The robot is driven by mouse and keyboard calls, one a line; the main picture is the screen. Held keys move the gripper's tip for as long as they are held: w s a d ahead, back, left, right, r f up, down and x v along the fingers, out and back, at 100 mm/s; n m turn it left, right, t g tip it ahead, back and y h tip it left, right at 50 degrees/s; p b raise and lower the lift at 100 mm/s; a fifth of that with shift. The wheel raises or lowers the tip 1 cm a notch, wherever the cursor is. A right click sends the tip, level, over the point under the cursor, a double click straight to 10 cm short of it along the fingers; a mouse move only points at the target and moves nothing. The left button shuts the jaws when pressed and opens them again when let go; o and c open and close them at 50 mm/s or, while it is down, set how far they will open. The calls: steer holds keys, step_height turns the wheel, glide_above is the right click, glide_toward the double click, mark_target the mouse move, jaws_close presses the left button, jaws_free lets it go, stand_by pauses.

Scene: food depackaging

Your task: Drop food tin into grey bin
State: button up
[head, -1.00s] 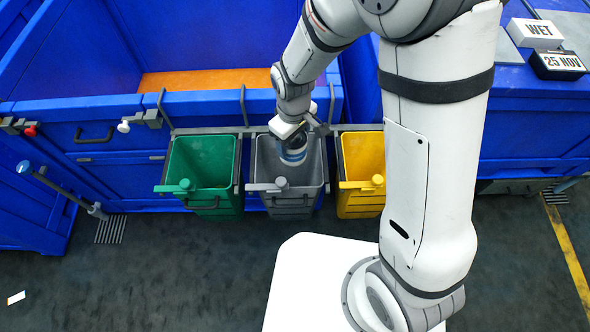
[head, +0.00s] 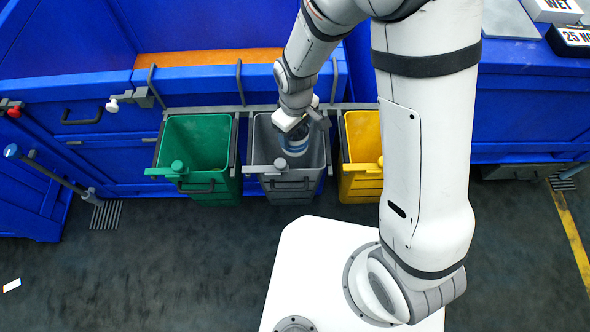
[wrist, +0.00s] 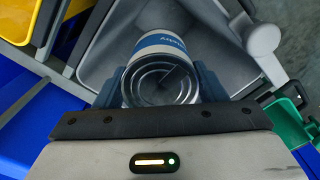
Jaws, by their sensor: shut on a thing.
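The food tin (head: 295,143) is a metal can with a blue and white label. My gripper (head: 297,128) is shut on it, above the opening of the grey bin (head: 262,150). In the wrist view the tin (wrist: 161,82) sits between the two blue-grey fingers of my gripper (wrist: 160,88), its ringed metal end facing the camera. The grey bin (wrist: 212,25) fills the space behind the tin there. How deep the tin is relative to the bin's rim is hard to tell.
A green bin (head: 196,145) stands left of the grey bin and a yellow bin (head: 362,140) stands right. A grey rail (head: 225,109) runs behind them. A large blue container (head: 60,60) stands at the back. The dark floor (head: 150,260) in front is clear.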

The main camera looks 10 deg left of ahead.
steer(key=o, duration=1.3)
steer(key=shift+r, duration=0.15)
step_height(320, 180, up, 8)
steer(key=shift+f, duration=0.15)
